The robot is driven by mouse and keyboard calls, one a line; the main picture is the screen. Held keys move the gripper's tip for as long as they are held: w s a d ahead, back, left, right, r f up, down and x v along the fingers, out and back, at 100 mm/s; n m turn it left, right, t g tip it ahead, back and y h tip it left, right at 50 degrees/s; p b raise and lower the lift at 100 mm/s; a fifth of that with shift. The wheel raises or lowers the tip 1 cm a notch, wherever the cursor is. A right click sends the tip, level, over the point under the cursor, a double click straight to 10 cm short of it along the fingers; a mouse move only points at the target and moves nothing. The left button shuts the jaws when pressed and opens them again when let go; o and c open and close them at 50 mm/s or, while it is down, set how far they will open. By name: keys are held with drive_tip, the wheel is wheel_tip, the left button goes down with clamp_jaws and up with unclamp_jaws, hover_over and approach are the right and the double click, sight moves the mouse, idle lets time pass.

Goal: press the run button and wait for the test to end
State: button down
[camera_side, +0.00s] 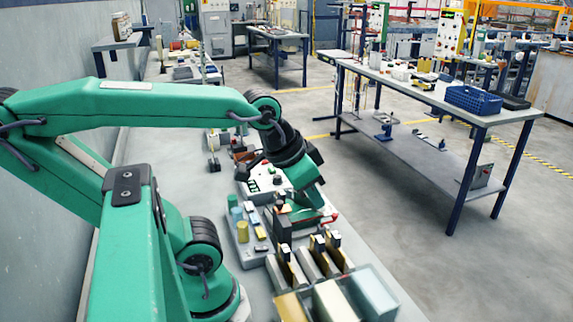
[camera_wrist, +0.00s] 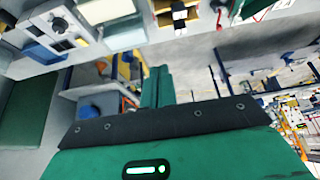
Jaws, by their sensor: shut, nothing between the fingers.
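My gripper (camera_wrist: 158,84) shows in the wrist view as two green fingers close together, with nothing between them. A red part shows just right of the fingertips. I cannot tell which part is the run button, nor whether my fingers touch anything. No test readout is legible.
A grey tray (camera_side: 241,240) of small coloured blocks and a rack of upright slotted pieces (camera_side: 312,262) stand close to my gripper. A separate table with a blue basket (camera_side: 474,99) stands across the clear floor.

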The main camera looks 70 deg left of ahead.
drive_tip(key=shift+w+a, duration=0.1)
drive_tip(key=shift+w, duration=0.05)
drive_tip(key=w+a+r+n+y, duration=0.1)
drive_tip(key=w+a+y, duration=0.1)
drive_tip(key=w+a, duration=0.6)
drive_tip(key=n+g+y, duration=0.2)
drive_tip(key=n+y, duration=0.1)
drive_tip(key=y, duration=0.1)
hover_over(271, 170)
wheel_tip(271, 170, down, 9)
drive_tip(key=shift+w, duration=0.1)
drive_tip(key=shift+f, duration=0.2)
drive_tip(key=shift+f, duration=4.25)
